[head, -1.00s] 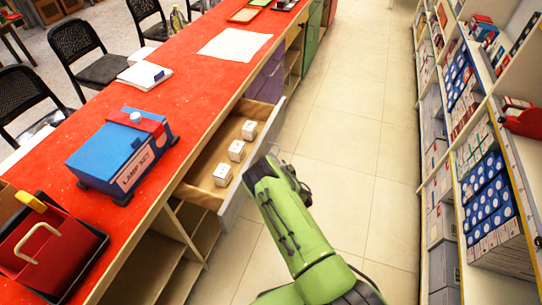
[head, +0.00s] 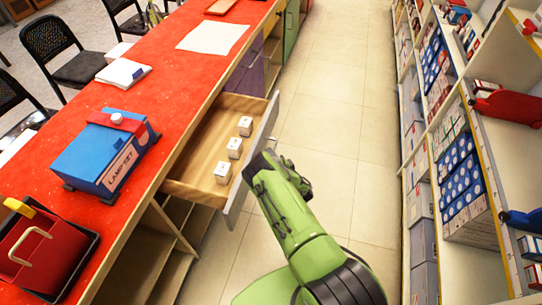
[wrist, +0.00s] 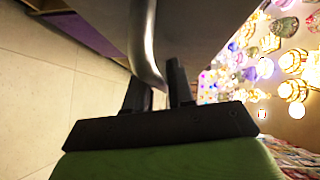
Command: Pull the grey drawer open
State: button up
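The grey drawer (head: 253,165) stands well open from the side of the red-topped counter. Its pale wooden inside shows, with three small white boxes (head: 234,148) in a row on its floor. In the wrist view the drawer's grey front (wrist: 205,25) fills the top, and its curved metal handle (wrist: 143,42) runs down between the two black fingers of my gripper (wrist: 156,80). The fingers appear closed around the handle, though the contact is partly hidden. In the head view my green arm reaches the drawer's outer face; the fingers are hard to make out there.
On the red counter (head: 130,95) stand a blue lamp-set box (head: 95,155) and a red caddy (head: 40,245) in a black tray. Stocked shelves (head: 450,150) line the right side. The tiled aisle floor (head: 330,120) between is clear.

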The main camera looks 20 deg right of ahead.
jog(key=shift+o, duration=0.8)
jog(key=s+d+r+p, duration=0.2)
jog(key=s+p, duration=0.9)
jog(key=s, duration=0.4)
jog(key=shift+s+r+p, duration=0.2)
jog(key=shift+p, duration=0.1)
jog(key=shift+f, duration=0.1)
